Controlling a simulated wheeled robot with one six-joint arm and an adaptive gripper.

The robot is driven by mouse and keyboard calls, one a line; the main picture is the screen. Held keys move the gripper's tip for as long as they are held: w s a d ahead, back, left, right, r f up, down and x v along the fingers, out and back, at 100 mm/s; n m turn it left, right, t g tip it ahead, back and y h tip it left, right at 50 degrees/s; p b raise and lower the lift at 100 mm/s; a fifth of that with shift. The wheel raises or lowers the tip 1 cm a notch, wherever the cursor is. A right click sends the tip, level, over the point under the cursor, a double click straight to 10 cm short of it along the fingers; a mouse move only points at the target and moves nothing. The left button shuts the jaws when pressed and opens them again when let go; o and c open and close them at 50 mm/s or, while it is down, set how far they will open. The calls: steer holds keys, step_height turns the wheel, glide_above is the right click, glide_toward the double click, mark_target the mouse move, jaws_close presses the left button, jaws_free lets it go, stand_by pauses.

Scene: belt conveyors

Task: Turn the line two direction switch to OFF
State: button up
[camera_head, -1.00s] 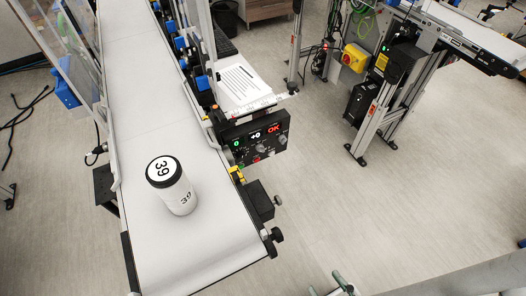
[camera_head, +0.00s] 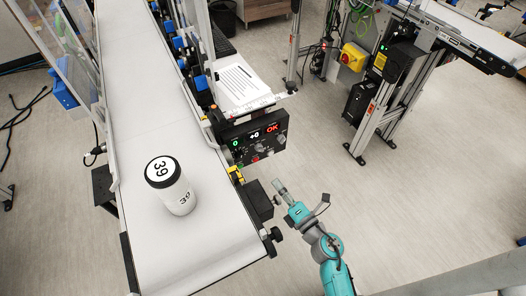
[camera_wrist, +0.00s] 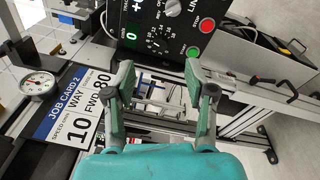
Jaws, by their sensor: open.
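A black control panel (camera_head: 256,137) with green and red lit readouts and several knobs stands at the right side of the near conveyor. In the wrist view the panel (camera_wrist: 150,40) is at the top, with a numbered dial (camera_wrist: 155,32), a knob (camera_wrist: 172,8) beside a cut-off "LIN" label, a red button (camera_wrist: 207,25) and a green button (camera_wrist: 192,51). I cannot tell which knob is the line two direction switch or its setting. My gripper (camera_wrist: 160,82) is open and empty, apart from the panel. In the head view my gripper (camera_head: 279,187) is below and right of the panel.
A white canister marked 39 (camera_head: 171,185) stands on the white belt (camera_head: 165,110). A job card (camera_wrist: 80,110) and a round gauge (camera_wrist: 38,85) are left in the wrist view. A second conveyor frame (camera_head: 385,100) stands at the right. Open floor (camera_head: 420,200) lies between.

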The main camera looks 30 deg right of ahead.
mark_target(262, 150)
steer(key=w+n, duration=0.1)
steer(key=w, duration=0.4)
steer(key=w+d+n, duration=0.1)
steer(key=w, duration=0.4)
steer(key=w+d+n, duration=0.1)
steer(key=w, duration=0.4)
steer(key=shift+w+f, duration=0.35)
jaws_close()
